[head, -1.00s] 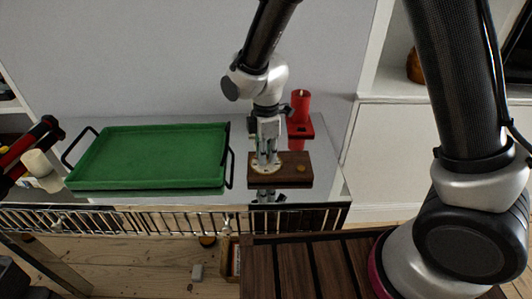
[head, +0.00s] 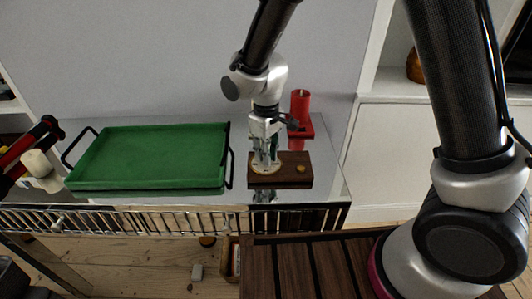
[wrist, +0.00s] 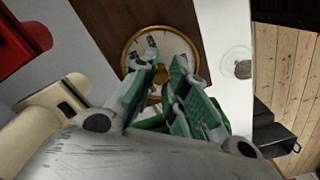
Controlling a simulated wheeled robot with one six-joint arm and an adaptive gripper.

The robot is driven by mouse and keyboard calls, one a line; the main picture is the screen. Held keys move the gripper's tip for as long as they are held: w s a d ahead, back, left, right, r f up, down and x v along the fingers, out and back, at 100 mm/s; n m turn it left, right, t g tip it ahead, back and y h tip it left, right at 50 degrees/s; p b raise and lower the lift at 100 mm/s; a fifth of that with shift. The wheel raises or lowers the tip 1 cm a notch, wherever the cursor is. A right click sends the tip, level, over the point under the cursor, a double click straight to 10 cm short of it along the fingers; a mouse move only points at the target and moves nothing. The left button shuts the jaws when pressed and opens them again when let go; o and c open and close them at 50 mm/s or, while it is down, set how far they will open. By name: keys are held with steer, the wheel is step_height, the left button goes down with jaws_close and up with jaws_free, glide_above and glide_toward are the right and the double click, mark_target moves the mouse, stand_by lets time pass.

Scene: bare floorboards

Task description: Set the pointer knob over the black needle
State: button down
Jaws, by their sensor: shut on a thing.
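A round pale dial with a brass rim (head: 262,168) is set in a dark wooden board (head: 290,180) on the shiny table. In the wrist view the dial (wrist: 184,46) lies under my fingertips, with small dark marks at its upper left. My gripper (head: 265,156) points down over the dial. In the wrist view my gripper (wrist: 164,82) is shut on the pointer knob, whose brass-coloured part shows a little between the green-and-grey fingers. The fingers hide most of the knob and part of the dial face. I cannot clearly make out the black needle or the pointer's exact direction.
A small brass button (head: 301,168) is on the board's right part. A green tray (head: 150,157) with black handles fills the table's left. A wire rail (head: 150,219) runs along the front edge.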

steer(key=m, duration=0.4)
steer(key=shift+m, duration=2.8)
steer(key=c, duration=1.4)
jaws_free()
steer(key=shift+o, duration=0.2)
steer(key=shift+r, duration=0.1)
step_height(320, 180, up, 12)
